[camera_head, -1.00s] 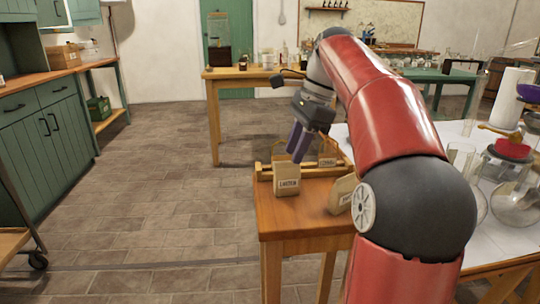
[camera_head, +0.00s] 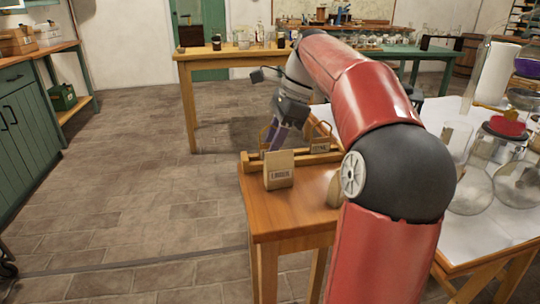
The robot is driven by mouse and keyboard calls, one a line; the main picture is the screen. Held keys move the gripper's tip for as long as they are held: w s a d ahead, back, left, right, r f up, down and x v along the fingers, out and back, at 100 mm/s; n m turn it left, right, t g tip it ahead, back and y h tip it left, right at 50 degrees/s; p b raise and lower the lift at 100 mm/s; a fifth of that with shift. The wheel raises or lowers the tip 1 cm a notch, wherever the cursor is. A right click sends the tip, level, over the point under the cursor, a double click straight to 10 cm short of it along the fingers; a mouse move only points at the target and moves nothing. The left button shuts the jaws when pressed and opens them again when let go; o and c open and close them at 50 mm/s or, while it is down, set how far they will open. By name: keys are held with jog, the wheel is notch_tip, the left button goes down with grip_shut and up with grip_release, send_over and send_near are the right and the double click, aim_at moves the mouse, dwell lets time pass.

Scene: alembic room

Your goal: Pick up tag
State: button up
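A wooden tag (camera_head: 279,171) with dark lettering stands upright at the front of a small wooden rack on the near table; I cannot read its word surely. Another lettered tag (camera_head: 320,148) is further right at the rack. A third tag (camera_head: 335,190) is mostly hidden behind my red arm. My gripper (camera_head: 275,138) points down with its purple fingers just behind and above the front tag. The fingers look parted with nothing held between them, though their tips are partly hidden by the rack and tag.
The wooden table (camera_head: 292,215) carries the rack (camera_head: 250,162). A white-topped table (camera_head: 490,226) with glass flasks and a paper roll (camera_head: 497,72) stands close on the right. A longer wooden table (camera_head: 190,62) stands behind. The tiled floor at left is clear, beside green cabinets.

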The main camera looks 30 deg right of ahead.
jog(key=shift+a+f, duration=0.1)
jog(key=shift+f, duration=0.2)
grip_shut()
